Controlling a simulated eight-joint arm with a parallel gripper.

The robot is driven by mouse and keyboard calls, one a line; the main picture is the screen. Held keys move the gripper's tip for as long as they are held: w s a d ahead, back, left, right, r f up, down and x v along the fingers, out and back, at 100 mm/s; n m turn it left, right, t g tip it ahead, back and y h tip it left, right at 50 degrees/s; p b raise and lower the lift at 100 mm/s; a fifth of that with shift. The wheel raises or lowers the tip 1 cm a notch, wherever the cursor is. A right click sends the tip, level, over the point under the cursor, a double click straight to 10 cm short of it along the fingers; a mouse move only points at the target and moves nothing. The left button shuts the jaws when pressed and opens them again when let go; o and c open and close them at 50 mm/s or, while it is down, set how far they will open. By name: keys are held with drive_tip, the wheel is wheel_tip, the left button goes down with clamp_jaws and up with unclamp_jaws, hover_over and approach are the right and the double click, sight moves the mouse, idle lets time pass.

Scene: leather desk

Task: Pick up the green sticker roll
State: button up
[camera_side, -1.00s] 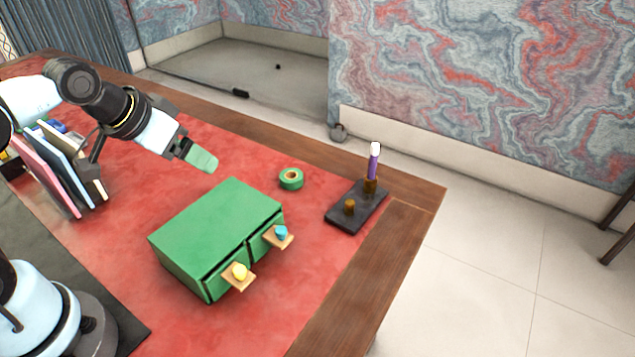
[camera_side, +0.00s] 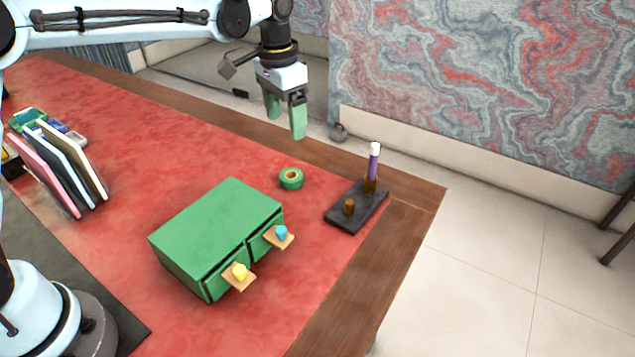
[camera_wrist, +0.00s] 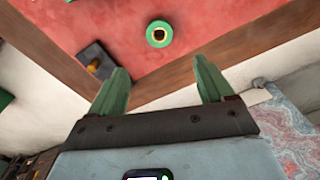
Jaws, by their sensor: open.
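The green sticker roll (camera_side: 291,179) lies flat on the red desk top, behind the right end of the green drawer box. It also shows in the wrist view (camera_wrist: 150,35), with its brown core hole facing up. My gripper (camera_side: 286,125) is open and empty, with green fingers pointing down. It hangs in the air above the desk's far edge, above and apart from the roll. In the wrist view, the roll lies beyond the gap between the two fingertips (camera_wrist: 160,68).
A green drawer box (camera_side: 215,225) stands in front of the roll, with yellow and blue knobs. A dark stand (camera_side: 345,218) with a purple and white pen (camera_side: 374,160) stands right of the roll. Upright books (camera_side: 62,165) stand at the left. The desk around the roll is clear.

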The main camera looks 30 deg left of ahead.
drive_tip(key=w+f, duration=0.1)
drive_tip(key=f, duration=0.1)
hover_over(291, 170)
drive_tip(key=d, duration=0.2)
drive_tip(key=shift+g, duration=0.3)
drive_tip(key=f, duration=0.6)
drive_tip(key=shift+s+a+f, duration=0.15)
drive_tip(key=shift+s+a, duration=0.05)
drive_tip(key=shift+s, duration=0.1)
drive_tip(key=shift+s+a+f, duration=0.15)
drive_tip(key=shift+s+f, duration=0.05)
drive_tip(key=shift+f, duration=1.15)
drive_tip(key=shift+s+a+f, duration=0.15)
drive_tip(key=shift+f, duration=1.2)
drive_tip(key=c, duration=1.1)
